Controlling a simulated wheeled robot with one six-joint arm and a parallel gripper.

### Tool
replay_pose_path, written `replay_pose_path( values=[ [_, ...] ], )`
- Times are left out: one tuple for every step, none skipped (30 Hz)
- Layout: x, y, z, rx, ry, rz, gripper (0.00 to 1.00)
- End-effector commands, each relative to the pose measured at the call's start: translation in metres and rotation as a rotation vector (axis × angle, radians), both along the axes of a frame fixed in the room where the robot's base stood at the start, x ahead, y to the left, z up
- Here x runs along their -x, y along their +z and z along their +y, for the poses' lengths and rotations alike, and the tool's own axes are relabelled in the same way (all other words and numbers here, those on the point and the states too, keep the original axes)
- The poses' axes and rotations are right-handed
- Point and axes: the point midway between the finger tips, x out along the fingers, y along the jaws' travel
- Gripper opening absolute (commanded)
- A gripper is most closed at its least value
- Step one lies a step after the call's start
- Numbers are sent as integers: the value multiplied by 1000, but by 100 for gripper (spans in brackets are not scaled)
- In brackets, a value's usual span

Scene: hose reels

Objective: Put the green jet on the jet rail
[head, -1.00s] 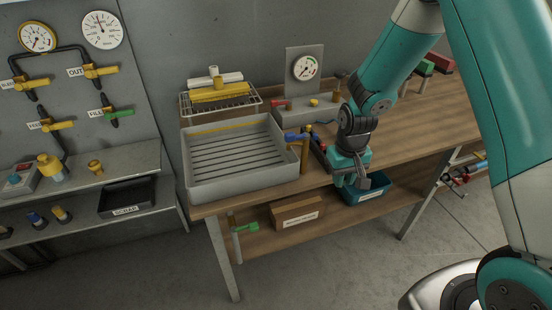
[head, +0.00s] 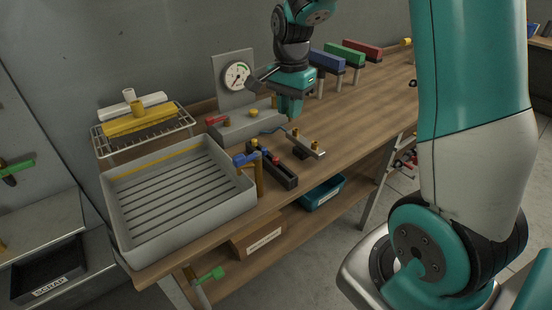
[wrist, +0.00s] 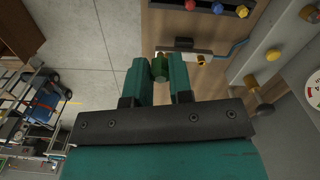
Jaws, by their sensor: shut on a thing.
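My gripper (wrist: 159,72) is shut on the green jet (wrist: 159,67), a small green cylinder that shows between the two teal fingers in the wrist view. In the head view my gripper (head: 290,108) is over the bench in front of the gauge, and I cannot make out the jet there. A dark rail (head: 275,168) with small coloured pieces, which looks like the jet rail, lies on the bench below and left of the gripper. The wrist view shows red, blue and yellow pieces (wrist: 217,8) on it, at the top edge. The held jet is apart from this rail.
A metal bar with brass fittings (head: 307,145) lies near the rail. A grey slatted tray (head: 180,195) with a blue-handled tap (head: 246,158) stands left. A gauge stand (head: 235,78) is behind. Blue, green and red blocks (head: 345,53) stand on posts farther right. A teal bin (head: 322,192) sits below.

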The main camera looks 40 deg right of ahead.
Motion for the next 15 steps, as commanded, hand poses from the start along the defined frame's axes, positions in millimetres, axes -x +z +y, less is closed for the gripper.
replay_pose_path(
  values=[
    [1,-15,-1,-2,-2,9,0],
    [2,-24,-2,-2,-3,10,0],
    [2,-35,-2,-1,-3,10,0],
    [2,-44,-3,-2,-4,10,0],
    [2,-52,-3,-1,-4,10,0],
    [3,-64,-3,-2,-4,9,0],
    [2,-72,-3,-2,-4,10,0],
    [2,-80,-3,-1,-3,10,0],
    [3,-91,-3,-2,-3,9,0],
    [2,-98,-3,-2,-3,8,0],
    [2,-105,-3,-1,-2,7,0],
    [2,-113,-3,-1,-2,6,0],
    [2,-118,-3,-1,-2,7,0],
    [1,-122,-2,-1,-1,4,0],
    [1,-127,-2,-1,-1,3,0]
  ],
)
